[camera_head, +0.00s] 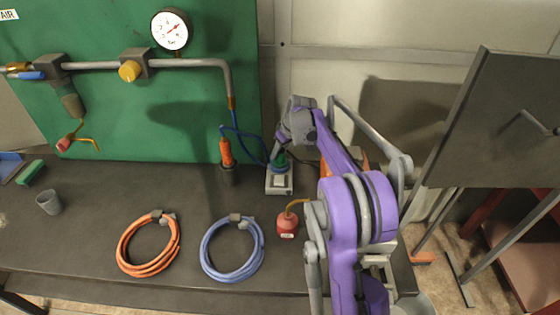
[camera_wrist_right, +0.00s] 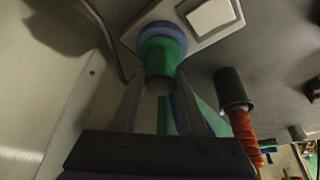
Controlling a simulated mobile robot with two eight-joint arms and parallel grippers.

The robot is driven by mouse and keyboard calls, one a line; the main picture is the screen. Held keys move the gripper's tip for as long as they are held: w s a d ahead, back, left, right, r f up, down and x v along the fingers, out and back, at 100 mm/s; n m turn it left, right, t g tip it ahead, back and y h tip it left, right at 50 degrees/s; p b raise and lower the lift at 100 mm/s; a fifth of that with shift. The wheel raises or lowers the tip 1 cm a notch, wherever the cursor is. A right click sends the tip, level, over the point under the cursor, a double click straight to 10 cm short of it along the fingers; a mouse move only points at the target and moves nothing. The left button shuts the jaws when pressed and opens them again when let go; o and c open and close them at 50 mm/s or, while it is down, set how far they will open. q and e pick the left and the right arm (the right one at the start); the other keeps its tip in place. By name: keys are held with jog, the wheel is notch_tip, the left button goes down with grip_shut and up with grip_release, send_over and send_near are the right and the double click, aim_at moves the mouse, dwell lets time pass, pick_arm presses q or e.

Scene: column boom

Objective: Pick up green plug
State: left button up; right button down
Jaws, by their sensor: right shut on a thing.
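The green plug (camera_head: 281,160) stands in a blue ring on a small grey box (camera_head: 279,190) at the back of the bench. In the right wrist view the plug (camera_wrist_right: 161,57) is between my right gripper's fingers, with the blue ring (camera_wrist_right: 161,31) behind it. My right gripper (camera_wrist_right: 160,88) is shut on the plug. In the head view this gripper (camera_head: 282,153) points down at the box, and its fingertips are small and partly hidden. My left gripper is not in view.
An orange-handled tool stands in a dark holder (camera_head: 229,175) just left of the box. A red oil can (camera_head: 287,225), a blue hose coil (camera_head: 206,264) and an orange hose coil (camera_head: 123,258) lie nearer the front. The green panel (camera_head: 150,130) rises behind.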

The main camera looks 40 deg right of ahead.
notch_tip(320, 180, up, 10)
jog(key=shift+f+p, duration=0.1)
jog(key=shift+p, duration=0.25)
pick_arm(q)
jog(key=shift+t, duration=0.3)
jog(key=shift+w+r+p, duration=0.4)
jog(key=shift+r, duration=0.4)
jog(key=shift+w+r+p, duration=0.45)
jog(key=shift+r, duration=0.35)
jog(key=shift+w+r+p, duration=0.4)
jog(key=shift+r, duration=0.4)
pick_arm(e)
jog(key=shift+r, duration=2.65)
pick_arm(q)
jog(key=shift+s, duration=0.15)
pick_arm(e)
jog(key=shift+f, duration=0.1)
